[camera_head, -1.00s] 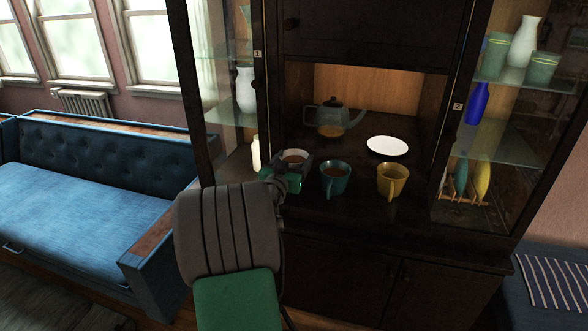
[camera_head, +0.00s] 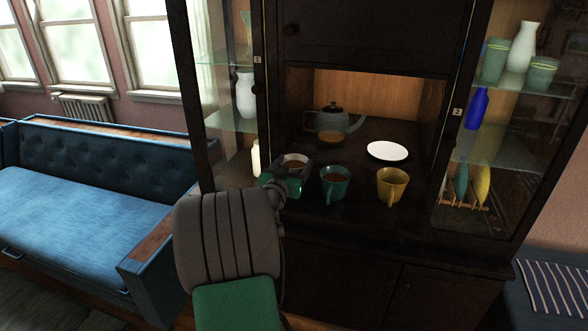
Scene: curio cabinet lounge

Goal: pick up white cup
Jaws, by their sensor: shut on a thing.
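The white cup (camera_head: 295,160) holds a brown drink and is at the left of the dark cabinet's middle shelf. My gripper (camera_head: 290,181), with green and dark parts, is at the cup's near side and is shut on it. The gripper hides the cup's lower part and handle, so I cannot tell whether it touches the shelf. My arm comes up from the lower middle.
A teal cup (camera_head: 334,184) stands close to the right, and a yellow cup (camera_head: 391,187) stands beyond it. A white plate (camera_head: 388,151) and a glass teapot (camera_head: 332,121) are behind. Glass side compartments flank the shelf. A blue sofa (camera_head: 85,195) is at the left.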

